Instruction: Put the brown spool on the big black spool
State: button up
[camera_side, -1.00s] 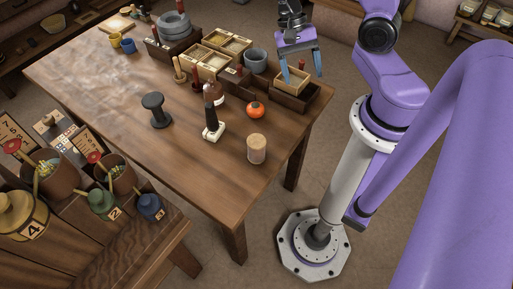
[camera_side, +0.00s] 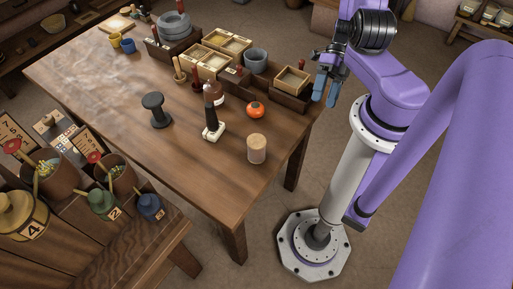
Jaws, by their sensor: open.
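A reddish-brown rounded piece (camera_side: 213,94) stands near the table's middle, partly overlapped by a black-handled tool with a white base. A light brown cylinder (camera_side: 257,149) stands near the front right edge. I cannot tell for sure which of these two is the brown spool. My gripper (camera_side: 325,90) is open and empty, its blue fingers pointing down at the table's right end, beside a wooden box and well away from the black spool.
An orange-red round object (camera_side: 255,110) lies between the brown piece and the boxes. Wooden trays (camera_side: 229,43), a grey cup (camera_side: 255,60) and a stack of grey rings (camera_side: 175,24) stand along the back. The table's left front (camera_side: 110,95) is clear.

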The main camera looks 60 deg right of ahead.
jog(key=s+a+f+m+t+y, duration=0.1)
jog(key=a+m+t+y, duration=0.15)
jog(key=m, duration=0.55)
jog(key=m+t, duration=0.7)
jog(key=m, duration=0.6)
send_near(257, 147)
jog(key=shift+h, duration=0.35)
jog(key=shift+w+a+f, duration=0.4)
jog(key=shift+w+f, duration=0.2)
jog(key=shift+f, duration=0.1)
jog(key=shift+w+a+f, duration=0.4)
jog(key=shift+w+f, duration=0.2)
jog(key=shift+f, duration=0.1)
jog(key=shift+w+a+f, duration=0.4)
jog(key=shift+w+f, duration=0.25)
jog(key=shift+f, duration=0.05)
jog(key=shift+f+x, duration=0.15)
jog(key=shift+x, duration=0.65)
jog(key=shift+f+x, duration=0.15)
jog(key=shift+x, duration=1.55)
jog(key=c, duration=1.2)
jog(key=shift+o, duration=0.2)
jog(key=shift+r, duration=0.15)
